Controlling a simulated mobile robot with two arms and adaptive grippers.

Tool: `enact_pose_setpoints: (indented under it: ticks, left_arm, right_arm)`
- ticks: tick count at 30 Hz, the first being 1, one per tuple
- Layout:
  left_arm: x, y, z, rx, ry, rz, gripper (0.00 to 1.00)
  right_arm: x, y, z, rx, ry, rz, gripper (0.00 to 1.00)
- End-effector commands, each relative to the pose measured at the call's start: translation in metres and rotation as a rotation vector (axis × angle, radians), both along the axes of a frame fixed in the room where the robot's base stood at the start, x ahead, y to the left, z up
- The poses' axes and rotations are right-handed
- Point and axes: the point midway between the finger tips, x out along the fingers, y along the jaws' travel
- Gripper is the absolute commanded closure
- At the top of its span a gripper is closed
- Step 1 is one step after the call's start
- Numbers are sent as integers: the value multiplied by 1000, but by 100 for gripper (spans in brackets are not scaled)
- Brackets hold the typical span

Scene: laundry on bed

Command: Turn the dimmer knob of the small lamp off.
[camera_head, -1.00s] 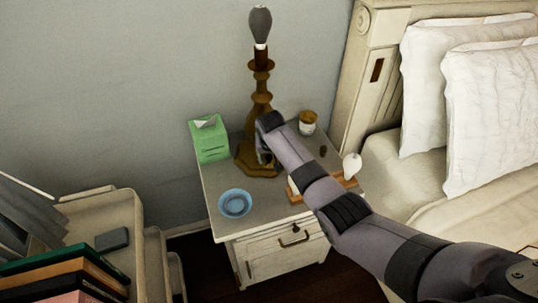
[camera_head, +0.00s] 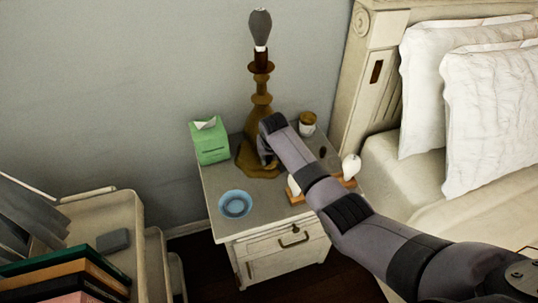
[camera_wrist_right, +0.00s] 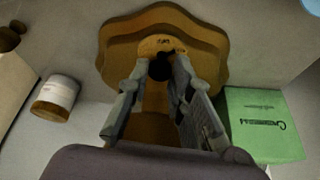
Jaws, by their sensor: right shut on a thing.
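The small lamp (camera_head: 261,100) stands upright on the nightstand, with a brown turned stem, a wide wooden base (camera_head: 258,171) and a grey bulb (camera_head: 260,27) on top. My right gripper (camera_head: 265,157) is at the lamp's base, partly hidden behind my own wrist in the head view. In the right wrist view the lamp base (camera_wrist_right: 210,40) lies ahead. There my right gripper (camera_wrist_right: 161,62) is shut on the small dark dimmer knob (camera_wrist_right: 160,69) between its fingertips. The knob is hidden in the head view. My left gripper is not in view.
A green tissue box (camera_head: 210,145) and a blue bowl (camera_head: 235,204) stand left of the lamp on the nightstand (camera_head: 222,226). The bed headboard (camera_head: 364,70) is beyond.

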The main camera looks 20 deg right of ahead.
Motion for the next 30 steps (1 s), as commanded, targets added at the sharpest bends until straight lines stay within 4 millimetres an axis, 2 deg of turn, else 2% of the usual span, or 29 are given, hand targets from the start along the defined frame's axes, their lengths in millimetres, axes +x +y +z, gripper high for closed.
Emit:
enact_pose_setpoints:
  ticks: [6, 13, 30]
  left_arm:
    - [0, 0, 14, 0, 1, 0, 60]
    - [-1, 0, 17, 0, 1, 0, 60]
    - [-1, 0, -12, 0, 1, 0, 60]
  right_arm:
    - [-1, -2, 2, 0, 2, 159, 100]
    - [0, -4, 0, 1, 1, 376, 100]
    - [3, -7, -3, 1, -2, 842, 100]
